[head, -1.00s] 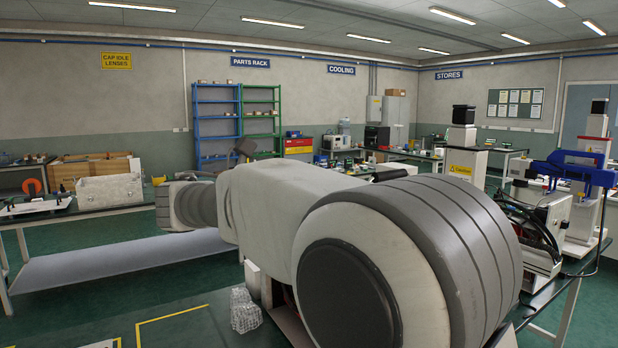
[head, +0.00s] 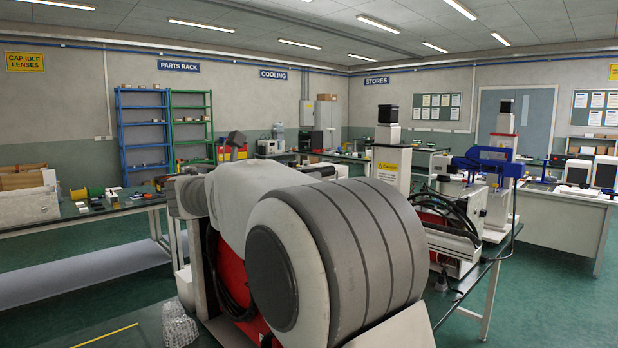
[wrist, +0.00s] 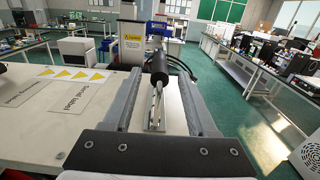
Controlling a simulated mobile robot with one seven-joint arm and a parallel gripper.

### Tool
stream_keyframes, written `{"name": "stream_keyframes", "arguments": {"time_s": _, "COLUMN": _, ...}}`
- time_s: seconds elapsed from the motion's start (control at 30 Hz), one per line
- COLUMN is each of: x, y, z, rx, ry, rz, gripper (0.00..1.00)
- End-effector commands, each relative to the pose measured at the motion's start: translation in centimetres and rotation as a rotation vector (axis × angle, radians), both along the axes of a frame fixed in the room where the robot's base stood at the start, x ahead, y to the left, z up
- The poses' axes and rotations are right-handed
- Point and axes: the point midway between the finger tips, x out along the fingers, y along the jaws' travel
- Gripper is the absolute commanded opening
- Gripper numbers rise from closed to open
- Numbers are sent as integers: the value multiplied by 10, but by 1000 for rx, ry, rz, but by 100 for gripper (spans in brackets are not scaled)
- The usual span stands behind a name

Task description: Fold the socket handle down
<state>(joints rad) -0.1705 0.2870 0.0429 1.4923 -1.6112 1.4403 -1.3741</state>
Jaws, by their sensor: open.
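In the wrist view my gripper (wrist: 158,76) is open, its two long grey fingers pointing forward. Between the fingers shows a black cylindrical grip (wrist: 160,68) on a thin metal lever (wrist: 157,104), which looks like the socket handle. The lever stands raised and runs down toward a pale base between the fingers. I cannot tell whether either finger touches the grip. The socket itself is mostly hidden by my gripper. The head view does not clearly show the handle or my fingers, as my arm fills its middle.
In the wrist view a pale bench top (wrist: 40,130) with printed labels and yellow triangles lies left of my gripper. A white column with a yellow caution label (head: 391,160) and a blue-armed device (head: 487,160) stand on the right in the head view. Green floor (wrist: 235,95) is open at right.

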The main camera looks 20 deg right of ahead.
Motion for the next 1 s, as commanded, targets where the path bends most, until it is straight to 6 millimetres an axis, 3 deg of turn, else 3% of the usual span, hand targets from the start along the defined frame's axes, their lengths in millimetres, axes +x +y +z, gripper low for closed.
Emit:
{"name": "stream_keyframes", "arguments": {"time_s": 0.2, "x": 8, "y": -23, "z": 0, "rx": 0, "ry": 0, "rz": -1, "gripper": 58}}
{"name": "stream_keyframes", "arguments": {"time_s": 0.57, "x": 10, "y": -27, "z": 0, "rx": 0, "ry": 0, "rz": 1, "gripper": 58}}
{"name": "stream_keyframes", "arguments": {"time_s": 0.87, "x": 10, "y": -27, "z": 0, "rx": 0, "ry": 0, "rz": 1, "gripper": 4}}
{"name": "stream_keyframes", "arguments": {"time_s": 0.9, "x": 10, "y": -27, "z": 0, "rx": 0, "ry": 0, "rz": 1, "gripper": 0}}
{"name": "stream_keyframes", "arguments": {"time_s": 1.0, "x": 10, "y": -27, "z": 0, "rx": 0, "ry": 0, "rz": 1, "gripper": 0}}
